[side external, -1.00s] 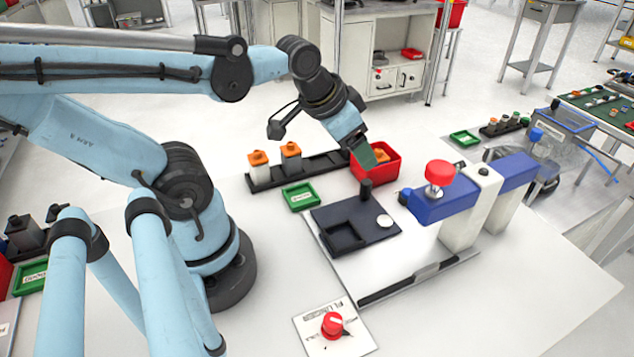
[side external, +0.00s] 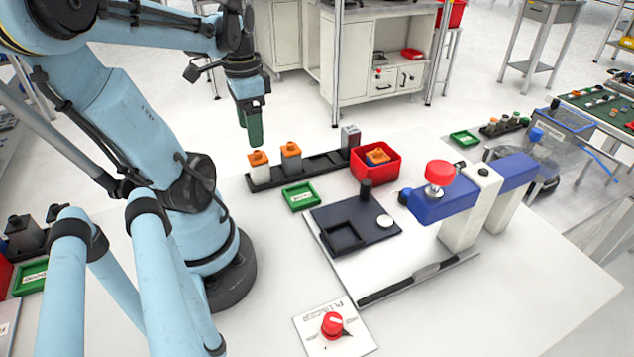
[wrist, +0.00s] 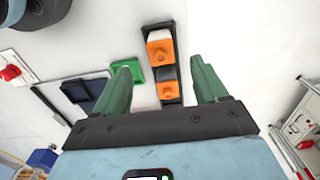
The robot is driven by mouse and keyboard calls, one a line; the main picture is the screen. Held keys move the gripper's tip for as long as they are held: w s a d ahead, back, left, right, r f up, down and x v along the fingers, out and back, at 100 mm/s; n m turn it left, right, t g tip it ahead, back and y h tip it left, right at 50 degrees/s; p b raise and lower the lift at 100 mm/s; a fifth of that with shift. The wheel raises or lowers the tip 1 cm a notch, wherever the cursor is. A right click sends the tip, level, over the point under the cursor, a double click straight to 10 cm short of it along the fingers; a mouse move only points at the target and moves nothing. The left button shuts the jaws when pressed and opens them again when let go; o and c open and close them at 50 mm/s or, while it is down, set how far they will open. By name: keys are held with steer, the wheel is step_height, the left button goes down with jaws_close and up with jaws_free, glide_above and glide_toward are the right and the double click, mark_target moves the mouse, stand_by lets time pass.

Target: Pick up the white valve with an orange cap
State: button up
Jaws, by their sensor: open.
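The white valve with an orange cap (side external: 259,172) stands upright at the left end of a black rack in the side view. In the wrist view the same white valve (wrist: 158,36) is at top centre, beyond the fingertips. A grey valve with an orange cap (side external: 291,160) stands to its right; its cap shows in the wrist view (wrist: 168,90) between the fingers. My gripper (side external: 253,137) points down above the rack's left end, near the white valve's cap. In the wrist view my gripper (wrist: 162,64) is open, with nothing held between its green fingers.
The black rack (side external: 322,165) also holds a grey block (side external: 350,139) at its right end. A red bin (side external: 366,173) holds an orange-capped part. A green tray (side external: 300,197) lies in front of the rack. A blue and white press (side external: 460,208) stands to the right.

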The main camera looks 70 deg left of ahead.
mark_target(257, 157)
steer(key=shift+w+f, duration=0.15)
steer(key=shift+f, duration=2.45)
steer(key=shift+w+f, duration=0.1)
steer(key=shift+f, duration=2.5)
steer(key=shift+c, duration=0.3)
steer(key=c, duration=1)
steer(key=shift+r, duration=0.15)
steer(key=shift+c, duration=0.2)
